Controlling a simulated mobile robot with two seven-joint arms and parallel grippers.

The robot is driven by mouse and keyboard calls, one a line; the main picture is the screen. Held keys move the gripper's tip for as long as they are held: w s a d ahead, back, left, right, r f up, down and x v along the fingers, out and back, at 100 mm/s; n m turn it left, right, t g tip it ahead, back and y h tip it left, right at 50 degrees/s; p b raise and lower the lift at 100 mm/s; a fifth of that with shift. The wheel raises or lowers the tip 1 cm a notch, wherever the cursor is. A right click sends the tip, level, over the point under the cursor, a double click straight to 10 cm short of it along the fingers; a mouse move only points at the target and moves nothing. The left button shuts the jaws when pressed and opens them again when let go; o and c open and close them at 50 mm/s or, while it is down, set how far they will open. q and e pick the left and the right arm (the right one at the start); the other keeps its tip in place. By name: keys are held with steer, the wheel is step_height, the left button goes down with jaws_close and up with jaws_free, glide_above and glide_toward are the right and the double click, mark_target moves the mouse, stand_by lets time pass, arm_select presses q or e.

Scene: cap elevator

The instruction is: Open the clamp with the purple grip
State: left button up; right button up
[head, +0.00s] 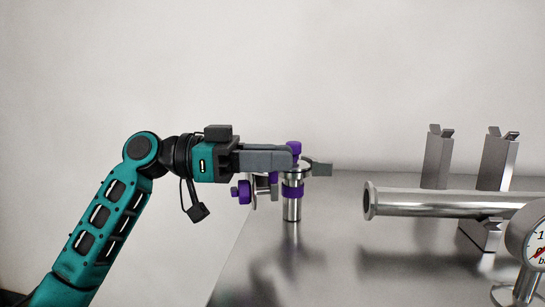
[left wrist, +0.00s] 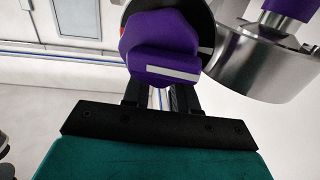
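A purple grip (head: 242,192) sticks out to the left of a steel clamp assembly below my left gripper (head: 297,158). The assembly is on an upright steel post (head: 292,208) with a purple band. Another purple piece (head: 295,148) shows at the fingertips. My left gripper reaches in level from the left, its grey fingers at the top of the assembly. In the left wrist view, a purple part with a white stripe (left wrist: 165,55) covers the fingertips, so their gap and contact are hidden. My right gripper is not in view.
A steel pipe (head: 440,203) lies level on a support to the right. Two upright steel brackets (head: 438,160) (head: 498,162) stand behind it. A pressure gauge (head: 537,240) is at the right edge. The steel table (head: 330,265) is clear in front of the post.

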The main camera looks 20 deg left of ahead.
arm_select(q)
steer(key=shift+o, duration=0.8)
steer(key=shift+a, duration=0.3)
steer(key=v, duration=1.2)
steer(key=shift+p, duration=0.35)
steer(key=shift+s+a, duration=0.1)
steer(key=shift+a, duration=0.05)
steer(key=shift+a+r, duration=0.1)
